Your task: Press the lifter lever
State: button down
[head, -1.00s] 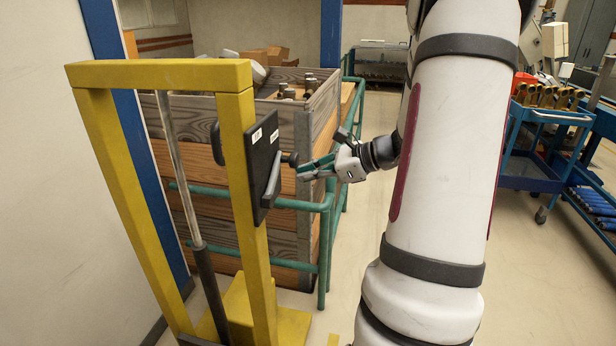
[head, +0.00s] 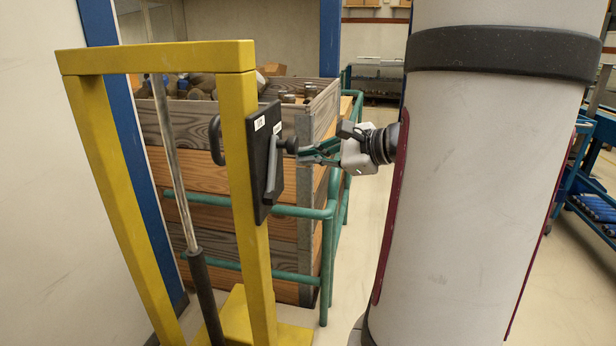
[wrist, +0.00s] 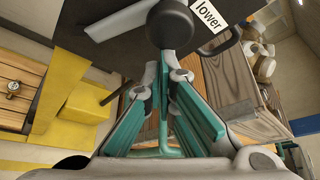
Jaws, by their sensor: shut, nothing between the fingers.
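In the wrist view the fingertips (wrist: 167,60) are right below the knob (wrist: 170,24). I cannot tell whether they touch it. A white label reading "lower" (wrist: 208,14) shows beside the knob on the plate.
The yellow frame (head: 158,58) holds a slanted metal cylinder (head: 180,185). Green rails (head: 328,250) and a wooden crate (head: 322,105) with metal parts stand just behind. A blue cart (head: 590,190) is at the far right. Floor between rail and my arm looks clear.

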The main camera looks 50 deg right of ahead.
jog(key=shift+s+a+r+n+t+h+b, duration=0.3)
jog(key=shift+a+n+b, duration=0.25)
jog(key=shift+b, duration=0.8)
jog(key=shift+s+a+r+n+t+h+b, duration=0.25)
jog(key=shift+a+n+b, duration=0.3)
jog(key=shift+b, duration=0.8)
jog(key=shift+s+a+r+n+t+h+b, duration=0.2)
jog(key=shift+a+n+t+b, duration=0.3)
jog(key=shift+b, duration=0.85)
jog(key=shift+r, duration=0.1)
jog(key=shift+d, duration=0.1)
jog(key=w+d+f+b, duration=0.1)
jog(key=d+f+b, duration=0.1)
jog(key=d+b, duration=0.1)
jog(key=s+r+p, duration=0.2)
jog(key=s, duration=0.7)
jog(key=shift+s+d+r+p, duration=0.15)
jog(key=shift+s+d+p, duration=0.2)
jog(key=shift+d, duration=0.1)
jog(key=shift+w, duration=0.1)
